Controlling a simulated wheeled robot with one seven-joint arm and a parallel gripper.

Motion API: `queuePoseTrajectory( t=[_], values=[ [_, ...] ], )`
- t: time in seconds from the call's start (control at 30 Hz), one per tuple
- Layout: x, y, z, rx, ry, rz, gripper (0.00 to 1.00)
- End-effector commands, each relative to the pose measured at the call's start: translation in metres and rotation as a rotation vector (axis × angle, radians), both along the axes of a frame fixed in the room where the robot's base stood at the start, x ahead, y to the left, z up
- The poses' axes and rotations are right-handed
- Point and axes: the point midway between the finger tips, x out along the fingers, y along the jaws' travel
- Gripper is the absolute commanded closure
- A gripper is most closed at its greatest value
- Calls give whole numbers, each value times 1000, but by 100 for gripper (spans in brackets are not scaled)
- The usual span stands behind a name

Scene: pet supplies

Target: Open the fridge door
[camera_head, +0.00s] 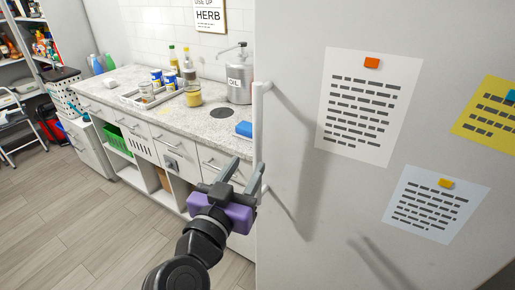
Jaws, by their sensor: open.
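The fridge door (290,240) is a large pale grey panel that fills the right half of the view. It looks closed, though its far edges are out of view. Its handle (258,125) is a white vertical bar along the left edge, standing off the door. My gripper (243,174), with a purple body and dark fingers, is open at the lower part of the handle. One finger is to the left of the bar and the other overlaps its lower end. I cannot tell whether either finger touches the bar.
Notes held by magnets, one white (370,105), are on the door. Left of the fridge is a counter (120,78) with bottles, jars, a tray and an oil canister (239,85). The wooden floor (60,215) is clear at left.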

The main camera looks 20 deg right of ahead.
Motion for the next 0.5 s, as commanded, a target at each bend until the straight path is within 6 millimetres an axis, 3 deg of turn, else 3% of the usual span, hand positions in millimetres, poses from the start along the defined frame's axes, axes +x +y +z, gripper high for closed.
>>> queuePoseTrajectory(
  t=[0.5],
  values=[
    [49, -47, 2, -1, -1, -4, 59]
  ],
)
